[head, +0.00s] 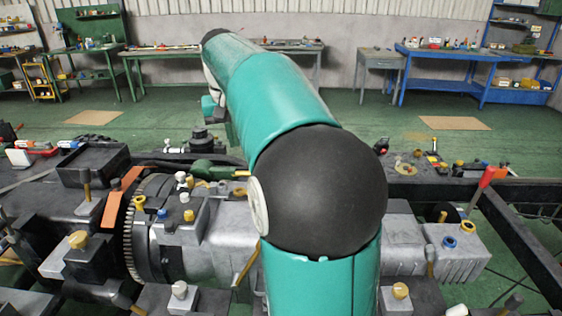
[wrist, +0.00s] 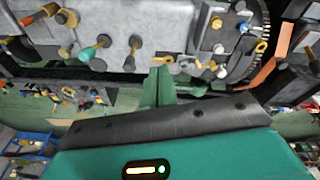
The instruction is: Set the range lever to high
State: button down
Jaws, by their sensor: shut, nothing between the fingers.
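In the wrist view my gripper (wrist: 160,72) has its green fingers together and empty. The fingertips are close beside the grey gearbox casing (wrist: 150,30), near a small yellow-ended fitting (wrist: 172,61); whether they touch is unclear. The head view shows a red-handled lever (head: 486,178) at the right. No readable label shows which lever is the range lever. My arm hides the middle of the casing (head: 230,232) in the head view.
Dark chassis rails (head: 520,235) frame the casing. A large toothed ring (head: 133,225) and an orange plate (head: 116,203) stand at its left. Several knobs and fittings crowd the top. Workbenches (head: 440,58) line the far wall, with open green floor before them.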

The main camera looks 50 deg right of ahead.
jog(key=s+d+f+m+y, duration=0.1)
jog(key=s+d+f+m, duration=0.1)
jog(key=d, duration=0.7)
jog(key=s+d+f+m+g, duration=0.1)
jog(key=d+f+m, duration=0.15)
jog(key=d, duration=0.75)
jog(key=s+d+f+m+y, duration=0.1)
jog(key=s+d+f, duration=0.1)
jog(key=d, duration=0.7)
jog(key=s+a+f, duration=0.2)
jog(key=a+f, duration=0.2)
jog(key=f, duration=0.7)
